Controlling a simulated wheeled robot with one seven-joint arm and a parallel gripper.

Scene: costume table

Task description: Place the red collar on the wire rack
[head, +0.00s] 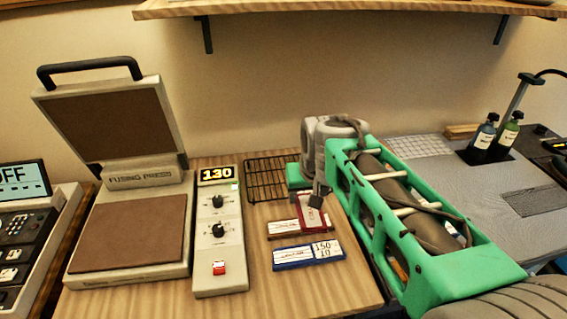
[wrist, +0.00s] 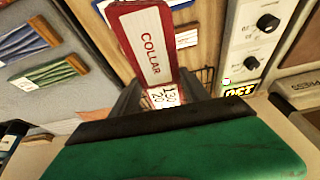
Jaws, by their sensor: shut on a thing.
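The red collar (wrist: 148,45) is a flat red-edged piece with a white "COLLAR" label and a "130 20" tag. My gripper (head: 317,197) is shut on one end of it, and it hangs tilted above the table in the head view (head: 312,217). In the wrist view its tagged end lies between the fingers of my gripper (wrist: 165,97). The wire rack (head: 266,180) is a black grid on the wooden table, left of my gripper and behind the collar. Its right end is partly hidden by my arm.
The control box (head: 220,260) reading 130 and the open fusing press (head: 130,235) stand to the left. A shelf (head: 340,8) hangs above.

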